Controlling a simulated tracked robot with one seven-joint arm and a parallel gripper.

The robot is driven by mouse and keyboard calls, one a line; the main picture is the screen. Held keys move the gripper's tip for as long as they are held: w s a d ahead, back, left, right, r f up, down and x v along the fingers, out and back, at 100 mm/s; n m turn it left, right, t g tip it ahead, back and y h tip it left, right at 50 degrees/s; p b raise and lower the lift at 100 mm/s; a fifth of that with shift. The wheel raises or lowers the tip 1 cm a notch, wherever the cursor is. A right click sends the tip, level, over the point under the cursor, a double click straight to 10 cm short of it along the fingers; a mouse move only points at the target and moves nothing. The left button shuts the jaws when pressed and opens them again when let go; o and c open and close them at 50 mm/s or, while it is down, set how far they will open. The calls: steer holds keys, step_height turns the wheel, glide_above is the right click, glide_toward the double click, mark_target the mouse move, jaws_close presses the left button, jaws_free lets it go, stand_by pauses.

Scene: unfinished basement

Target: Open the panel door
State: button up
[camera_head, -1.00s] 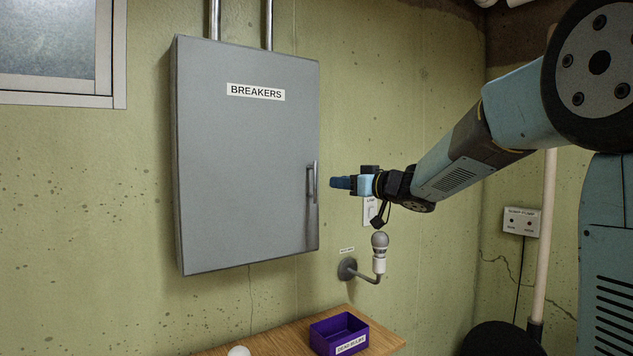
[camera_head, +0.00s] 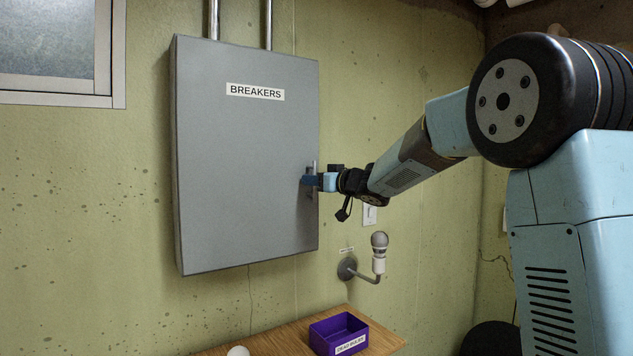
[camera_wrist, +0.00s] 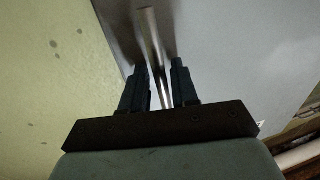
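The grey panel door (camera_head: 240,160), labelled BREAKERS, is closed on the wall cabinet. Its vertical metal handle (camera_head: 315,168) is near the door's right edge, partly hidden by my gripper. My gripper (camera_head: 308,180) is at the handle in the head view. In the wrist view my gripper's two dark fingers (camera_wrist: 158,80) are apart, with the handle bar (camera_wrist: 154,45) running between them. Gaps show between the bar and the fingers, the narrower one on the left. The door surface (camera_wrist: 240,50) lies just beyond the fingertips.
Below the cabinet is a wooden table (camera_head: 280,331) with a purple box (camera_head: 325,340) and a white bulb (camera_head: 238,351). A bulb in a wall socket (camera_head: 379,255) sticks out right of the cabinet, below my forearm. A switch (camera_head: 369,214) is on the wall behind.

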steer(key=shift+c, duration=0.2)
jaws_close()
steer(key=shift+d, duration=0.25)
